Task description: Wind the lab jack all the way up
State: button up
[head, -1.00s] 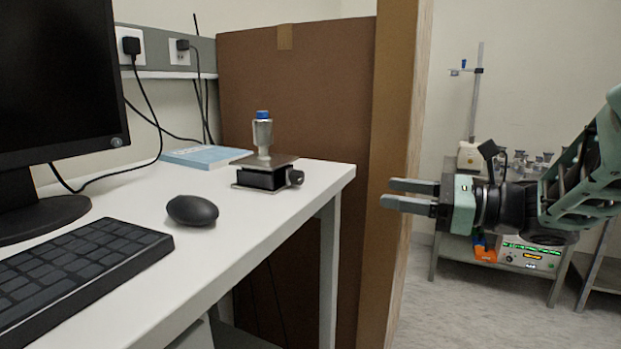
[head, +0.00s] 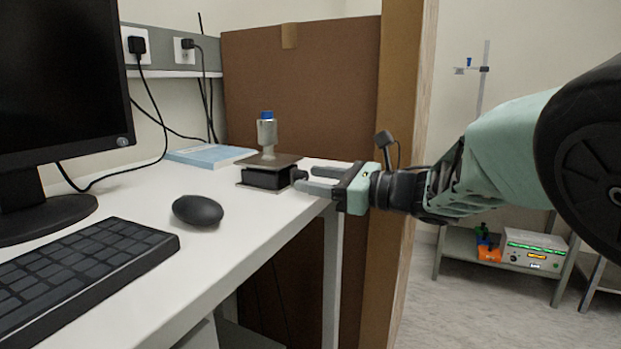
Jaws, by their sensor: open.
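The lab jack (head: 265,179) stands low on the white desk near its right end, with a flat metal top plate and a dark body. Its dark knob (head: 298,175) sticks out on the right side. Whether the fingers touch the knob, I cannot tell.
A black mouse (head: 198,210), a keyboard (head: 85,272) and a monitor (head: 62,80) stand on the desk (head: 225,235) to the left. A blue book (head: 210,156) lies behind the jack. A brown panel (head: 320,85) rises behind the desk.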

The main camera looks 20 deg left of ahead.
jog(key=shift+w+a, duration=0.1)
jog(key=shift+a, duration=0.65)
jog(key=c, duration=1)
jog(key=shift+m+b, duration=0.3)
jog(key=shift+m, duration=0.5)
jog(key=o, duration=1)
jog(key=s+d, duration=0.1)
jog(key=d, duration=1.6)
jog(key=shift+s+d, duration=0.2)
